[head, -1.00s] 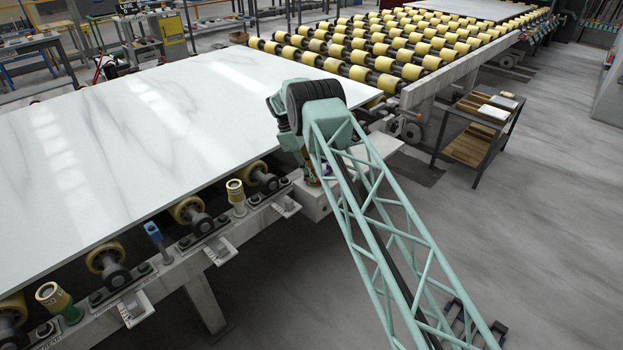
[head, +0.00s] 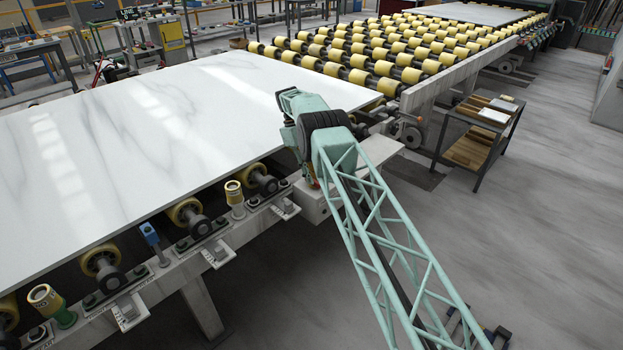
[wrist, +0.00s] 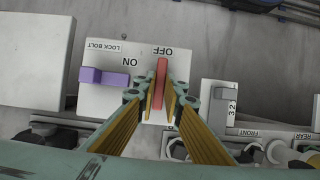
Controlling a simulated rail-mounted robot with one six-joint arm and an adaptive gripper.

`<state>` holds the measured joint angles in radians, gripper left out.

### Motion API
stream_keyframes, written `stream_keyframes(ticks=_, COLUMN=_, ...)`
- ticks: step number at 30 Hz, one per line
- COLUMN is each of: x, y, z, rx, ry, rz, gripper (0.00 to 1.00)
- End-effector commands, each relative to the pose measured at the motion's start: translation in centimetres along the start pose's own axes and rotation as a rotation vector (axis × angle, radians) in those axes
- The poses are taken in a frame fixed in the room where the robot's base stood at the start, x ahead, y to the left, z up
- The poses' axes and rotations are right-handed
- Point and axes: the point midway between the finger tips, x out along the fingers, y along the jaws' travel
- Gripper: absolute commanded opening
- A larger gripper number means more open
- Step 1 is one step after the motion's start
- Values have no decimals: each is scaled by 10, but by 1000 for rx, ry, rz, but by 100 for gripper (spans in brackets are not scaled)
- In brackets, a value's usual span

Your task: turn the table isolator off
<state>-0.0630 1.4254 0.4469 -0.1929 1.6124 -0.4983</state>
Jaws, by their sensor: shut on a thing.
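In the wrist view, a pale panel (wrist: 100,103) carries the red isolator handle (wrist: 161,78). The handle points up in the picture at the upside-down OFF label, to the right of the ON label. My gripper (wrist: 161,98) is shut on the red handle, with one yellow-sided finger on each side of it. A purple handle (wrist: 104,77) lies crosswise at the left of the panel, under the LOCK BOLT label, clear of the fingers. In the head view my arm hides the gripper and both handles.
A grey box marked 32 (wrist: 221,103) stands just right of the panel, and a blank pale box (wrist: 38,60) stands left. In the head view a marble slab (head: 170,130) lies on the roller table beside my arm. A trolley (head: 475,140) stands to the right.

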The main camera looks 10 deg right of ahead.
Motion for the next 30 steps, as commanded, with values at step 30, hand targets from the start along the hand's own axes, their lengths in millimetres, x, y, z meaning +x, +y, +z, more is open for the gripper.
stream_keyframes(ticks=30, x=-10, y=0, z=4, rx=-1, ry=0, rz=0, gripper=23)
